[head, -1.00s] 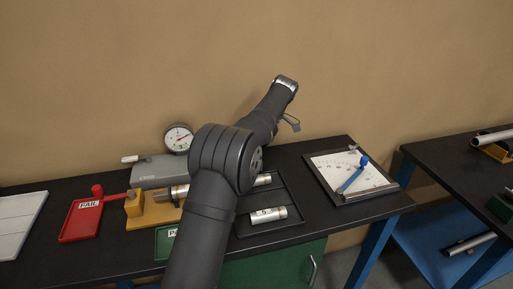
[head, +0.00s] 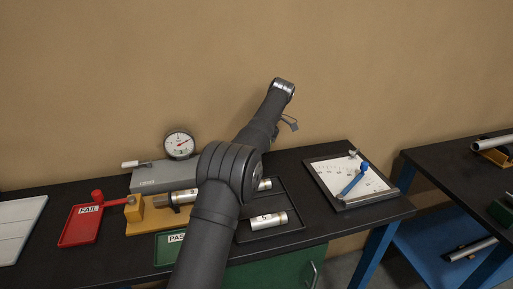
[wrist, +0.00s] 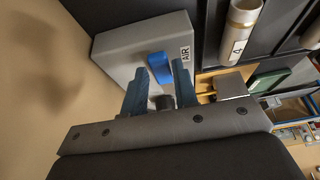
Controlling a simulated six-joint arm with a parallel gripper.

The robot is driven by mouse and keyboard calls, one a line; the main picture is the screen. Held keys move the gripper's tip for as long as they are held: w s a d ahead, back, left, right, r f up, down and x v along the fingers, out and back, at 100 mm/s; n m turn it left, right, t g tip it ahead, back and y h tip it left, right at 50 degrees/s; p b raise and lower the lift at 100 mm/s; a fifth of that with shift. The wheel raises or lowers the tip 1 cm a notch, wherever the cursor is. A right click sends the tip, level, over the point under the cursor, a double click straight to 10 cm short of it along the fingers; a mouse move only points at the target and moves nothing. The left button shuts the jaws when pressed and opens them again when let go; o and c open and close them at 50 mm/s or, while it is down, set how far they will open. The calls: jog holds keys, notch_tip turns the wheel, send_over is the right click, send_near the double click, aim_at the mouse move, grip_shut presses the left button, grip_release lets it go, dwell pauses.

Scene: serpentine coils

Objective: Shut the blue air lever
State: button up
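My gripper (wrist: 157,70) is open, with one finger on each side of the lever in the picture. A gap shows between the fingers, and I see no clear grip on the lever. The lower end of the lever is near a dark round part between the fingers. In the head view, my arm covers part of the bench, and neither the air lever nor my fingertips can be made out.
A dial gauge (head: 179,144) stands behind a grey block (head: 150,182) and a yellow fixture (head: 158,216). A red FAIL tray (head: 80,226) is left. A dark tray (head: 293,226) holds metal tubes. A board with a blue arm (head: 354,182) lies right. A tube (wrist: 240,28) is near my gripper.

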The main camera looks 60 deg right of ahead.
jog(key=shift+o, duration=1.2)
